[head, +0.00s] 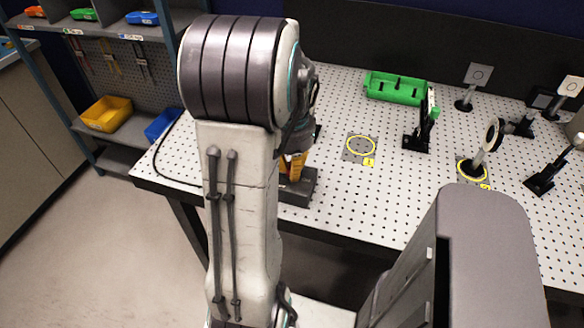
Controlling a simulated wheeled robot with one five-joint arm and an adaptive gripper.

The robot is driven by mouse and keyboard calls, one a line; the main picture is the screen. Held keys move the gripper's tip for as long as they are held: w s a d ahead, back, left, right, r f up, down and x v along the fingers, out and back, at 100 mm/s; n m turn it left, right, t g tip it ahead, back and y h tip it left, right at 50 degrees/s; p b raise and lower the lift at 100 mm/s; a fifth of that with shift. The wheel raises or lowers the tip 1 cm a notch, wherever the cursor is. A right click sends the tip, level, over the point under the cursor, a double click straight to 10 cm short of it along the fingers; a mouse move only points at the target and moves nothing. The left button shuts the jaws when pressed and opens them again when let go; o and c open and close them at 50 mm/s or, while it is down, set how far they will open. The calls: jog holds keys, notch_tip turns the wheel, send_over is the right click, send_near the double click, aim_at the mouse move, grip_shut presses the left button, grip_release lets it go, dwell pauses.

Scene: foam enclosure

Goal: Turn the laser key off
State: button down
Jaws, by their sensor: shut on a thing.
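A dark box (300,187), which looks like the laser's key unit, sits at the near left edge of the white perforated table. My arm comes down in front of it and hides its left part. My gripper (294,166) is mostly hidden behind my arm; yellow-orange and dark parts show right at the top of the box. It is shut at the box, on what appears to be the laser key. The key itself is hidden, so its turn position cannot be told.
On the table (230,160) stand a green tray (395,88), a black optic mount (418,138), a round lens mount (490,135) and a square target card (478,74). A yellow ring marker (361,146) lies on it. Shelves with bins (107,113) stand at left.

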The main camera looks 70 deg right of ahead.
dwell(0.4)
jog(key=c, duration=1.2)
grip_release()
notch_tip(320, 180, up, 12)
dwell(0.3)
